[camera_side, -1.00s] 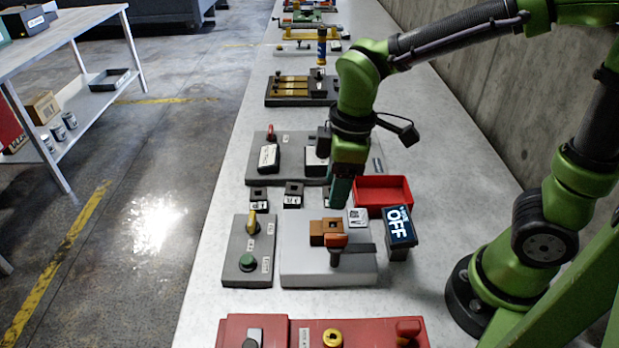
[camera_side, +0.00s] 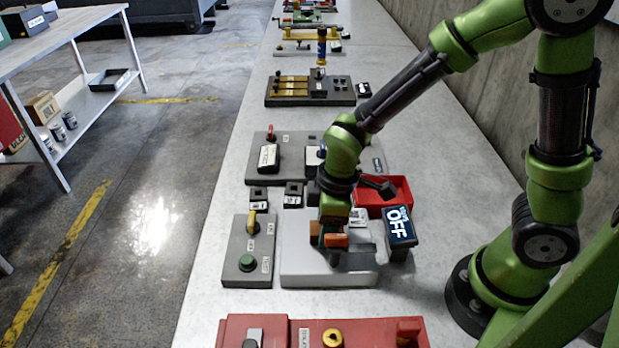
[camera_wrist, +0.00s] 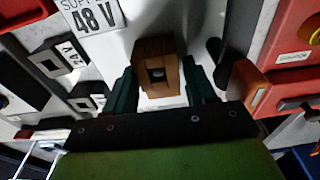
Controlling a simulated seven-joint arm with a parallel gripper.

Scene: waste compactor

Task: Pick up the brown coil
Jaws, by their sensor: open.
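The brown coil (camera_wrist: 158,52) is a block with a square hole in its face. In the wrist view it stands between the two dark green fingers of my gripper (camera_wrist: 160,80), which are spread on either side of it. Narrow gaps seem to show beside the coil, and I cannot tell any contact. In the side view my gripper (camera_side: 328,236) is low over the grey-white block (camera_side: 310,268) and hides most of the coil. The orange handle (camera_side: 335,241) of a lever on that block is just in front of the fingers.
A grey panel with a green button (camera_side: 247,262) is to the left. Small black sockets (camera_side: 293,189) lie behind, and a red panel (camera_side: 275,332) is in front.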

